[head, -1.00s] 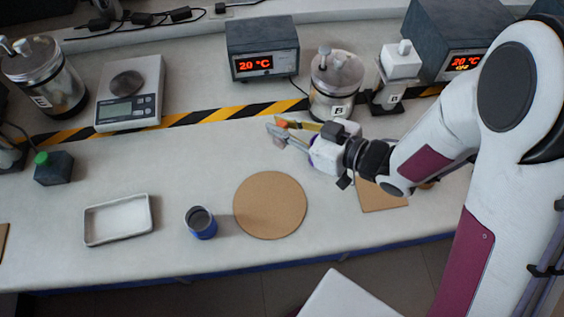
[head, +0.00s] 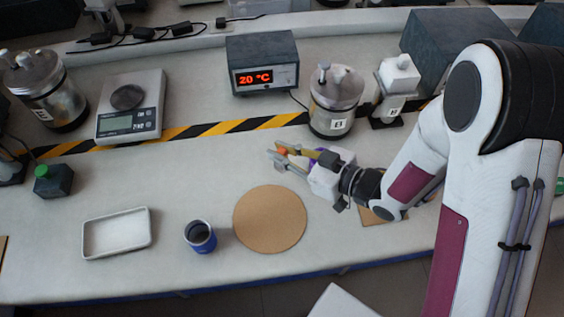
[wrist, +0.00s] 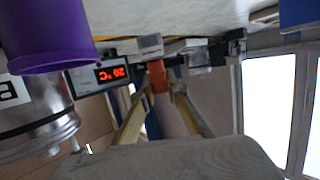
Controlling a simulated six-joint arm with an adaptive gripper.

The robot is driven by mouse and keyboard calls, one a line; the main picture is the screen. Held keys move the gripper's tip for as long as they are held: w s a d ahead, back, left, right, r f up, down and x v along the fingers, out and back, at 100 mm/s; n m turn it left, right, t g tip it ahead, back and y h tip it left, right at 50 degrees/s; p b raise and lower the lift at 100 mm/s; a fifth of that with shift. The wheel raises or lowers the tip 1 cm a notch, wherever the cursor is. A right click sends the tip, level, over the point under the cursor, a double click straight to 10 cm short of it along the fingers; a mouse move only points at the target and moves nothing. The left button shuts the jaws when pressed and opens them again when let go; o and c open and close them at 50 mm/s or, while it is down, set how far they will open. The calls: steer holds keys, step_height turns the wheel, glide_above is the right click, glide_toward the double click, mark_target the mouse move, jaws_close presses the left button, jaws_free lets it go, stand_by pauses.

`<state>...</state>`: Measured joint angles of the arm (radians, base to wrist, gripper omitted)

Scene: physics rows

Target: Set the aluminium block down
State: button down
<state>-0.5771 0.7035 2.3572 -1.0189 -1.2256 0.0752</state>
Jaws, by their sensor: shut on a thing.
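A small light-grey piece, which looks like the aluminium block (wrist: 150,45), shows at my fingertips in the wrist view. My gripper (head: 281,156) is shut on it, with an orange piece (wrist: 157,76) beside it between the fingers. In the head view the gripper points left, above the bench behind the round cork mat (head: 270,219). The block is small there and partly hidden by the fingers. I cannot tell its exact height above the bench.
A purple cup (wrist: 48,35) is close to the gripper. A lidded metal jar (head: 334,100) and temperature box (head: 262,63) stand behind. A blue cup (head: 200,237), white tray (head: 117,233) and scale (head: 130,105) are left.

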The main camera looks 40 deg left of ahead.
steer(key=shift+f, duration=0.45)
steer(key=shift+f, duration=2.05)
steer(key=shift+f, duration=0.1)
steer(key=c, duration=2)
jaws_free()
steer(key=shift+d, duration=0.15)
steer(key=shift+v, duration=5.85)
